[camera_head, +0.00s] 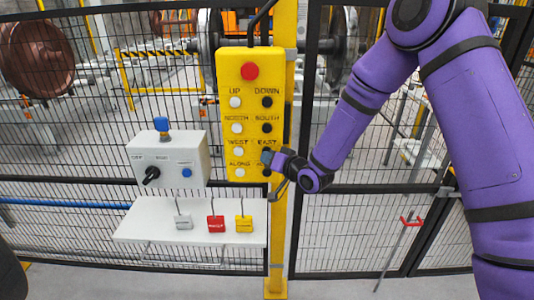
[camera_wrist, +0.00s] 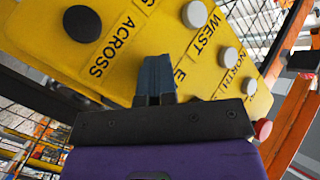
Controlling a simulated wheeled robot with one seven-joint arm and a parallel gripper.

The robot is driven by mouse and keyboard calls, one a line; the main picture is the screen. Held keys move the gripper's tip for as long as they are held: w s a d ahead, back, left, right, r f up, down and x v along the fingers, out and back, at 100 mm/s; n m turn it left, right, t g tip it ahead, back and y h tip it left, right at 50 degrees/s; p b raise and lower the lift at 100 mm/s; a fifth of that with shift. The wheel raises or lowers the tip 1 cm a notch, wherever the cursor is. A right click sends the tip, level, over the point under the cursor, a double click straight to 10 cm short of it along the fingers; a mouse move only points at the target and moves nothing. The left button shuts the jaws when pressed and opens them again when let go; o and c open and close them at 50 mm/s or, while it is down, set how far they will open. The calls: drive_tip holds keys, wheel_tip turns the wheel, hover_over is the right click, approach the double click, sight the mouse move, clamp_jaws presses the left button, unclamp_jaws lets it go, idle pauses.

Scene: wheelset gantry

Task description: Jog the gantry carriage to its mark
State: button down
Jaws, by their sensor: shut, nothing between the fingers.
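The yellow pendant (camera_head: 250,90) hangs on a yellow post, with a red button (camera_head: 250,71) above two columns of white and black buttons. Labels read UP, DOWN, NORTH, SOUTH, WEST, EAST and ALONG. My gripper (camera_head: 267,156) is shut and empty at the right column, just below the EAST label, hiding the button there. In the wrist view its fingertips (camera_wrist: 157,80) overlap the pendant face between the WEST label and the black button (camera_wrist: 82,23) by ACROSS. I cannot tell whether they touch it. I cannot make out the carriage or its mark.
A grey box (camera_head: 185,150) with a black selector, blue button and blue key-like part is left of the pendant. Below, white, red and yellow tags hang at a white shelf (camera_head: 135,225). Mesh fence (camera_head: 70,175) stands behind; a brown wheel (camera_head: 37,60) is beyond it.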

drive_tip(key=shift+s, duration=0.1)
idle(0.5)
drive_tip(key=shift+s, duration=0.7)
drive_tip(key=s, duration=0.5)
drive_tip(key=shift+a, duration=0.1)
idle(1.9)
